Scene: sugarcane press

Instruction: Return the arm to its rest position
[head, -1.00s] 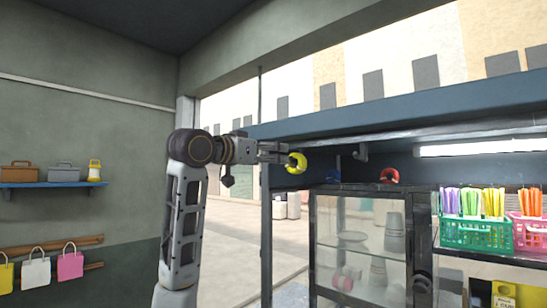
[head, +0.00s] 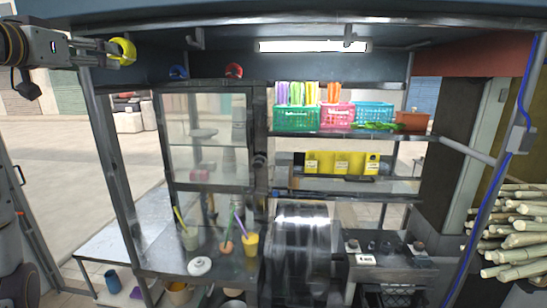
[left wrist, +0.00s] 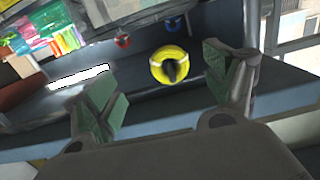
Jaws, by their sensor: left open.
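My left gripper (head: 108,51) is at the upper left of the head view, with its arm coming in from the left edge. It is open and empty. In the left wrist view its green-padded fingers (left wrist: 158,74) stand wide apart. A yellow ring (head: 127,50) is just beyond the fingertips in the head view. In the left wrist view the yellow ring (left wrist: 158,68) shows in the gap between the fingers, around a dark peg, in front of a blue-grey beam. I cannot tell whether a finger touches it. My right gripper is not in view.
A blue ring (head: 179,72) and a red ring (head: 234,70) are on the beam to the right. A glass cabinet (head: 165,130), a shelf with coloured baskets (head: 297,119) and a metal counter (head: 160,262) stand below. Sugarcane stalks (head: 520,225) are piled at right.

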